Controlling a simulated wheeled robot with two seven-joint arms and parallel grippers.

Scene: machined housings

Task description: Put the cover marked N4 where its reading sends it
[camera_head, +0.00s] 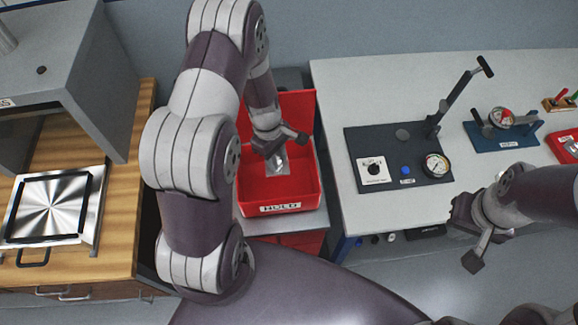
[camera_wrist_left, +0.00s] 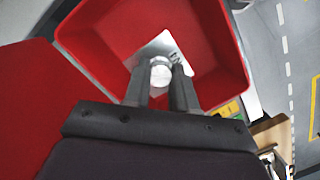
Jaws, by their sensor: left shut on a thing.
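My left gripper (camera_head: 277,148) is shut on a silver metal cover (camera_head: 279,166), gripping its round knob. The cover is inside the outline of the red bin (camera_head: 288,194); I cannot tell whether it touches the bin's floor. In the left wrist view the fingers (camera_wrist_left: 162,78) close on the knob, with the shiny plate (camera_wrist_left: 158,46) of the cover beyond it and the red bin walls (camera_wrist_left: 225,50) around. No N4 mark is readable on it. My right gripper (camera_head: 472,237) is open and empty in front of the white table. A dark gauge stand with a round dial (camera_head: 436,165) is on that table.
The red bin's front label (camera_head: 281,208) seems to read HOLD. The white table (camera_head: 350,95) also bears a lever, a blue gauge fixture (camera_head: 502,130) and a red tray (camera_head: 566,146) at the right. A wooden bench (camera_head: 120,220) with a square metal plate (camera_head: 50,208) stands at left.

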